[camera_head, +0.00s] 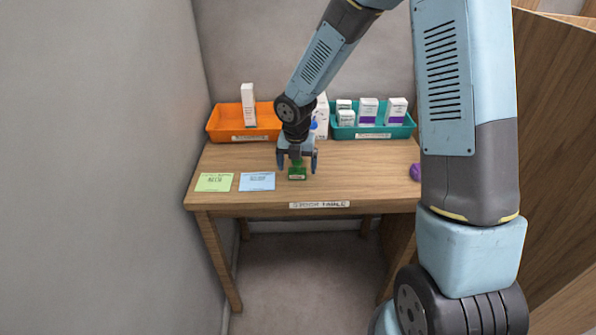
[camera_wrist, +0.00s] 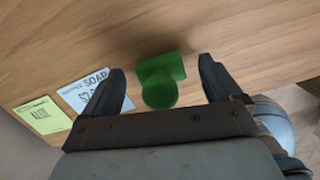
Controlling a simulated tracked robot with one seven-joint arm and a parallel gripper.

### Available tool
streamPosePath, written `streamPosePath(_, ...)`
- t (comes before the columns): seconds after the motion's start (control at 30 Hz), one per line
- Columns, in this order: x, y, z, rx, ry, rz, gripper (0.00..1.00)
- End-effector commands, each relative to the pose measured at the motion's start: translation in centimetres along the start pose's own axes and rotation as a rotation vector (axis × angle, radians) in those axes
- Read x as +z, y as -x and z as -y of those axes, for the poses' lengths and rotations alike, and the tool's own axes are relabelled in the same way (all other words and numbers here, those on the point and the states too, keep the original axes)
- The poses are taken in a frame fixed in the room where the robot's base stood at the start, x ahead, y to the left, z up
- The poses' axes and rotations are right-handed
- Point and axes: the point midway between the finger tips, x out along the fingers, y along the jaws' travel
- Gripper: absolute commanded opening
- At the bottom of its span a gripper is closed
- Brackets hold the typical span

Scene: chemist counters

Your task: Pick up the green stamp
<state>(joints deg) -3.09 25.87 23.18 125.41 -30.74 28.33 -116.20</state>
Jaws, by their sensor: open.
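The green stamp (camera_head: 297,173) stands on the wooden table, right of the blue card in the head view. In the wrist view the stamp (camera_wrist: 161,80) shows its round knob and its wider base, between my two fingers. My gripper (camera_head: 297,163) is over the stamp with its fingers pointing down. In the wrist view my gripper (camera_wrist: 163,80) is open, with a gap on each side of the stamp. Neither finger visibly touches it.
A green card (camera_head: 213,182) and a blue card (camera_head: 257,181) lie left of the stamp. An orange tray (camera_head: 222,126) and a teal tray (camera_head: 391,132) with boxes stand behind. A purple object (camera_head: 415,172) sits at the right. The table (camera_head: 350,180) is clear between.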

Motion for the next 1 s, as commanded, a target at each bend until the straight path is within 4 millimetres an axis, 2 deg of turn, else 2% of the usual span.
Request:
streamPosePath(0.1, 0.0, 0.02, -0.01, 0.0, 0.0, 0.0, 0.9)
streamPosePath(0.73, -0.02, 0.04, -0.04, 0.0, 0.0, 0.0, 0.3)
streamPosePath(1.0, 0.02, 0.22, -0.05, 0.0, 0.0, 0.0, 0.3)
